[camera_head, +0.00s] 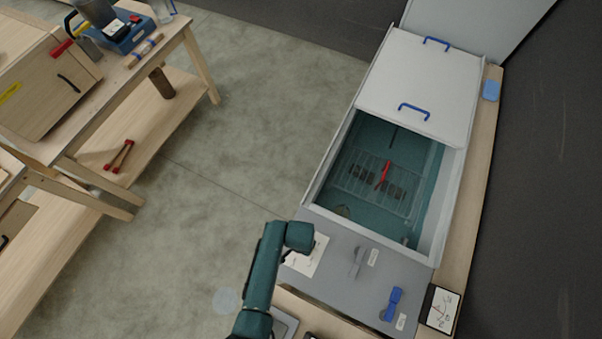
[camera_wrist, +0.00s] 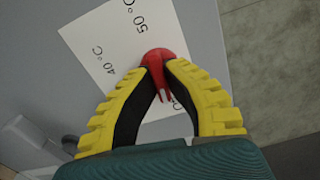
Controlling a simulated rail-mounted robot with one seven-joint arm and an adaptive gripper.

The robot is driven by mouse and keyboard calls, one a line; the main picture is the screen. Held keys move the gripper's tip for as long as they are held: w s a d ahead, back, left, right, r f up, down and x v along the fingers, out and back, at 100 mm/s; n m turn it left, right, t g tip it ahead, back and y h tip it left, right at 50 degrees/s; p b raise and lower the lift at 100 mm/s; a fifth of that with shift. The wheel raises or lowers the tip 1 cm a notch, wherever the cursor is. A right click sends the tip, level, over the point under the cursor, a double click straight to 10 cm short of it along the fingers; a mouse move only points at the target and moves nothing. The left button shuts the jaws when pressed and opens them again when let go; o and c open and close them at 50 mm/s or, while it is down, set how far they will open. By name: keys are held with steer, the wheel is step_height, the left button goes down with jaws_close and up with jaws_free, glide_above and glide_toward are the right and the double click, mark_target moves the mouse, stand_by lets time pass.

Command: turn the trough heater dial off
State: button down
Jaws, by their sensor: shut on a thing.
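The red heater dial (camera_wrist: 163,54) shows in the wrist view on a white scale card (camera_wrist: 96,42) marked 40 °C and 50 °C. My gripper (camera_wrist: 160,68) has yellow, black-lined fingers that are shut on the dial from both sides. A white mark shows on the dial between the fingers; the rest of the scale is hidden behind my gripper. In the head view, the trough (camera_head: 312,192) stands at the right, and the scale card (camera_head: 306,258) shows on its grey front panel beside my arm. My arm hides the dial and fingers there.
A grey lever (camera_head: 357,262) and a blue handle (camera_head: 392,304) stand on the panel right of the card. A gauge (camera_head: 442,308) is at the right edge. A partly open lid (camera_head: 418,80) covers the trough's far end. Open floor lies left, toward a workbench (camera_head: 175,40).

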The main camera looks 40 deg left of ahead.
steer(key=shift+s+n, duration=0.1)
steer(key=shift+n, duration=0.5)
steer(key=shift+f, duration=0.1)
steer(key=c, duration=1.1)
jaws_free()
step_height(320, 180, up, 12)
steer(key=shift+r, duration=0.1)
